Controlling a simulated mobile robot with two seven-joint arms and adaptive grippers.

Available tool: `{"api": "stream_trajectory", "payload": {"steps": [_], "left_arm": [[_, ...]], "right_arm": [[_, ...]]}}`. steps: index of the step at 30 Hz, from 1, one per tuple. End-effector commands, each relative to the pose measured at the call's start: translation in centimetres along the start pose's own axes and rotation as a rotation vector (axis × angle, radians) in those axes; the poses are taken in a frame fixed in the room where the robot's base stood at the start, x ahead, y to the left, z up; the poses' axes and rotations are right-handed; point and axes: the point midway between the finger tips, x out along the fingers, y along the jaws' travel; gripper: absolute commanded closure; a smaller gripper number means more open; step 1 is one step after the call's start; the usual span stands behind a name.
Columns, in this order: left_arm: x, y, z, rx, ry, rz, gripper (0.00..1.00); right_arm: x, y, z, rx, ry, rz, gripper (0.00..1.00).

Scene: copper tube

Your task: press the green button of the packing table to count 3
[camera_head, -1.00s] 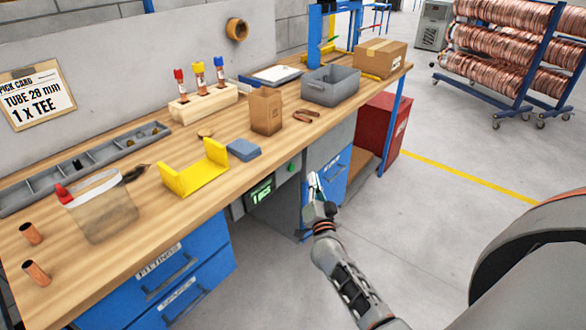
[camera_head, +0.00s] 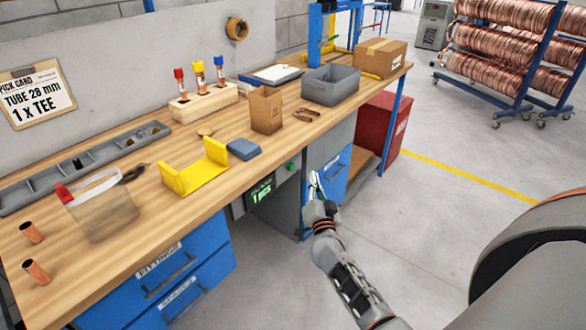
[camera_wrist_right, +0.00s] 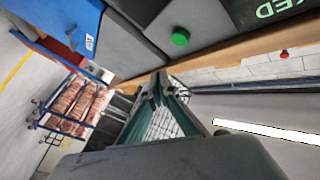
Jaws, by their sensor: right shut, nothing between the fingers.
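The green button (camera_head: 291,166) sits on the grey front panel under the packing table's wooden top (camera_head: 225,175). It also shows in the right wrist view (camera_wrist_right: 180,36), round and uncovered. Beside it, a dark display (camera_head: 260,190) shows small green text that seems to read 1 PCS; only part of its lettering shows in the wrist view. My right gripper (camera_head: 314,182) is shut and empty in front of the table, to the right of the button and apart from it. Its fingertips (camera_wrist_right: 160,84) show below the button in the wrist view. My left gripper is not in view.
The table's front edge runs above the button. Blue drawers (camera_head: 195,275) stand left of the display, a blue cabinet door (camera_head: 335,178) to the right. A red cabinet (camera_head: 382,130) stands farther right. The floor in front is free. A grey bin (camera_head: 330,87) is on the tabletop.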

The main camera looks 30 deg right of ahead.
Motion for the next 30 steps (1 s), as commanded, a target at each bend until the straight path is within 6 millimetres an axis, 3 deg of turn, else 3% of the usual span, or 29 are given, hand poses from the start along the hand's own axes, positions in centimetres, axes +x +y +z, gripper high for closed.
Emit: {"api": "stream_trajectory", "payload": {"steps": [23, 30], "left_arm": [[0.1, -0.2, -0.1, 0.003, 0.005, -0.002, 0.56], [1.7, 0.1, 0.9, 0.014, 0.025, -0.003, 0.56]], "right_arm": [[0.1, 0.1, -0.1, 0.009, 0.005, -0.003, 1.0], [1.0, 0.7, -2.4, 0.203, 0.084, -0.069, 1.0]]}}
